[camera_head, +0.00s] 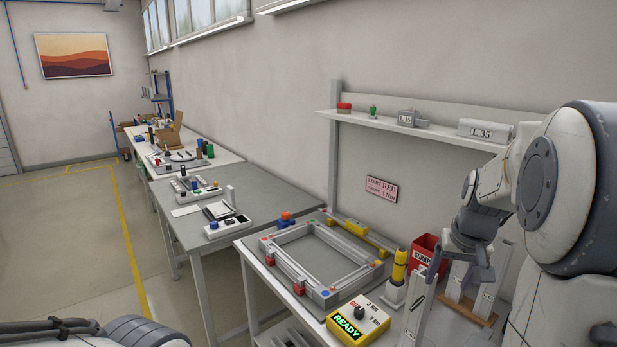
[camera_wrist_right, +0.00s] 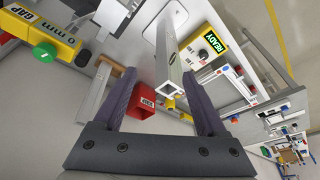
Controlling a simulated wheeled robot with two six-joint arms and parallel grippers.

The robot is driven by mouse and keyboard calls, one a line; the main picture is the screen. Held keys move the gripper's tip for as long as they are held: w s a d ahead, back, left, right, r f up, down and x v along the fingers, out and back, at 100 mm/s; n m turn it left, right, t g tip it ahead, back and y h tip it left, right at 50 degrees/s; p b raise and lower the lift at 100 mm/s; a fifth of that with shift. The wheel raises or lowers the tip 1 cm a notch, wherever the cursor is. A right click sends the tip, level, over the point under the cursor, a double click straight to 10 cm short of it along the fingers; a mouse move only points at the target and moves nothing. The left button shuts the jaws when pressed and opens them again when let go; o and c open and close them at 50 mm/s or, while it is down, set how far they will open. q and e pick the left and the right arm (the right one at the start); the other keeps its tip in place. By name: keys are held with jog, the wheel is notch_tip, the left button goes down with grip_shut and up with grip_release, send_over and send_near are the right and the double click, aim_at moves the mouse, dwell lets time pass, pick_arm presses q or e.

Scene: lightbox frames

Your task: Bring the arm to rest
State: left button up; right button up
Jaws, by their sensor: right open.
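My right arm (camera_head: 560,190) comes in from the right in the head view. Its right gripper (camera_head: 460,276) points down over the right end of the near bench. In the right wrist view the dark fingers of the right gripper (camera_wrist_right: 163,92) stand wide apart. A pale square-ended profile (camera_wrist_right: 168,60) shows between them, beyond the fingers, and nothing is clamped. My left gripper is out of view; only part of my left arm shows at the bottom left of the head view.
A pale rectangular frame (camera_head: 275,255) lies on the bench. A shelf (camera_head: 440,131) runs above. Floor at left is clear.

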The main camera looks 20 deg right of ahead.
jog(key=s+a+f+n+g+y, duration=0.2)
jog(key=a+n, duration=0.5)
jog(key=a, duration=1.7)
jog(key=s+a+f+n, duration=0.2)
jog(key=s+a+n, duration=0.1)
jog(key=s+a, duration=0.3)
jog(key=s+a+f+n+g, duration=0.1)
jog(key=s+a+f+n, duration=0.1)
jog(key=s+a, duration=0.4)
jog(key=s+n, duration=0.1)
jog(key=s, duration=0.2)
jog(key=shift+s+a+f+y, duration=0.15)
jog(key=shift+s+y, duration=0.15)
jog(key=shift+s, duration=0.05)
jog(key=shift+c, duration=0.3)
